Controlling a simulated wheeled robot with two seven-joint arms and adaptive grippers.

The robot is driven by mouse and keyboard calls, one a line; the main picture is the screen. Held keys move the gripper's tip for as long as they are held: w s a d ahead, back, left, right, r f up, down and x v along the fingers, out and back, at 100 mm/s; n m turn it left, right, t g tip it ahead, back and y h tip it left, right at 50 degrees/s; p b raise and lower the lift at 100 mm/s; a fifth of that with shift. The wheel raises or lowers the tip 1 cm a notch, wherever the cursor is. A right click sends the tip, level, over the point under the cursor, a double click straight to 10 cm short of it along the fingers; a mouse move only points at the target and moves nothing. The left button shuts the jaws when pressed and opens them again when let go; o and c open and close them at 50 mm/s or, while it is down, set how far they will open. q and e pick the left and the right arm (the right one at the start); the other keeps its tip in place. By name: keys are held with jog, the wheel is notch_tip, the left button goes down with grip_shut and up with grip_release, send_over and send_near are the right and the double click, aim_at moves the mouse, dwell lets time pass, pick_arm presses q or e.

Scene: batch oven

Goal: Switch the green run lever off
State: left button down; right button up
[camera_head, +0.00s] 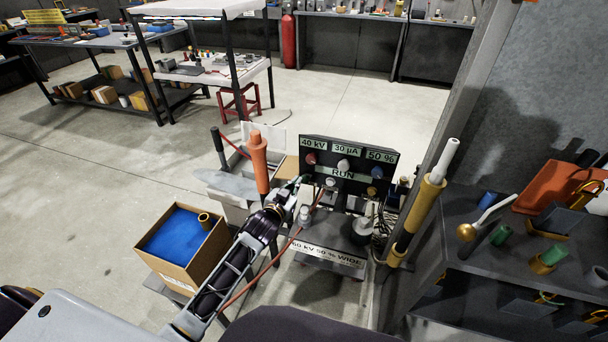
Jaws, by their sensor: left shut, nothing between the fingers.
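The black control panel (350,154) stands on the bench in the middle of the view, with labels reading 40 kV, 30 µA and 50 %. The RUN label (342,173) is below them. A small green part (306,179), which may be the run lever, shows at the panel's lower left; its position is too small to tell. My left gripper (301,190) is shut and empty, right by this green part and partly covering it. I cannot tell whether they touch. My right gripper is out of view.
An orange-handled tool (259,160) stands upright just left of my left gripper. A cardboard box with blue lining (168,269) is at the lower left. A yellow and white post (427,198) and a dark shelf with tools (471,225) are at right. Open floor lies behind.

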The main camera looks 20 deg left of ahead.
aim_at(305, 179)
pick_arm(q)
jog(key=shift+w, duration=0.15)
jog(key=shift+w+d+f, duration=0.15)
jog(key=shift+w+f, duration=0.15)
jog(key=shift+w, duration=1.25)
jog(key=shift+w+d+f, duration=0.2)
jog(key=shift+w+f, duration=0.1)
jog(key=shift+w, duration=1.3)
jog(key=shift+w+d+f, duration=0.15)
jog(key=shift+w+f, duration=0.15)
jog(key=shift+w, duration=1.25)
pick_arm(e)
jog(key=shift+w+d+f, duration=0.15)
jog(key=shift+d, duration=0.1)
pick_arm(q)
jog(key=shift+f+b, duration=0.1)
jog(key=shift+b, duration=0.35)
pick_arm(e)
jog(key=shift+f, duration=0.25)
pick_arm(q)
jog(key=shift+s+f, duration=0.1)
jog(key=shift+s+b, duration=0.1)
jog(key=shift+b, duration=0.4)
jog(key=shift+t, duration=0.3)
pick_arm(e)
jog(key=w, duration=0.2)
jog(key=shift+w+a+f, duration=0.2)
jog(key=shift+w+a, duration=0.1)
